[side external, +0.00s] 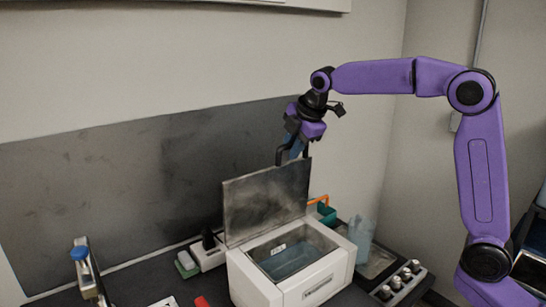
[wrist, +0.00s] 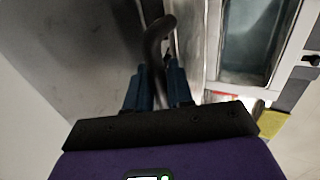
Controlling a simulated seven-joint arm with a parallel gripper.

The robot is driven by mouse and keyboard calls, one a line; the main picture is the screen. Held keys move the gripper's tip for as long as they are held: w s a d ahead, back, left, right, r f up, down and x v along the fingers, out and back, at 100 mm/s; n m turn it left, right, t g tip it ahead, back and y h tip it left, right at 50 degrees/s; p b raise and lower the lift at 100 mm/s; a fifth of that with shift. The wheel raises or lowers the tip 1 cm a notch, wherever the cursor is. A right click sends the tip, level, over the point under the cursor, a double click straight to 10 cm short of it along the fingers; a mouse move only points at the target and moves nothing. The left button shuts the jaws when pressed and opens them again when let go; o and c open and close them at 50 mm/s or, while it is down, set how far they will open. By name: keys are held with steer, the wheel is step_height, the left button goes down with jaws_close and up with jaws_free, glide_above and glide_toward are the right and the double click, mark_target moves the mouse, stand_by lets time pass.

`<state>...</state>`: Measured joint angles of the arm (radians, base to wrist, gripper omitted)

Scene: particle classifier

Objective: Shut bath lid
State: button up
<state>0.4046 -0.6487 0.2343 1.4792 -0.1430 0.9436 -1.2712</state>
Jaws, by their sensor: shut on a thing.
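The bath is a white box (side external: 335,272) with an open metal basin holding bluish liquid (side external: 285,262); part of the basin also shows in the wrist view (wrist: 248,45). My gripper (side external: 295,150) is at the lid's upper right edge. In the wrist view my blue fingers (wrist: 159,80) are shut on a dark curved handle (wrist: 155,42) by the lid. The handle's lower part is hidden between the fingers.
A green sponge (side external: 186,265) and white power strip (side external: 210,252) lie left of the bath. A clear beaker (side external: 361,238), a teal container (side external: 325,213) and a vial rack (side external: 400,283) stand right. A blue-knobbed device (side external: 86,268) is far left. A wall panel (side external: 110,190) stands behind.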

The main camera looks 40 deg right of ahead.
steer(key=shift+s+f, duration=0.1)
steer(key=shift+s, duration=0.5)
steer(key=shift+s+f, duration=0.15)
steer(key=shift+s, duration=0.7)
steer(key=shift+s+f, duration=0.15)
steer(key=shift+s, duration=0.7)
steer(key=shift+s+f, duration=0.3)
steer(key=shift+s, duration=0.5)
steer(key=shift+s+f, duration=0.25)
steer(key=shift+s, duration=0.55)
steer(key=shift+s+f, duration=0.4)
steer(key=shift+s, duration=0.35)
steer(key=shift+s+f, duration=0.35)
steer(key=shift+s, duration=0.4)
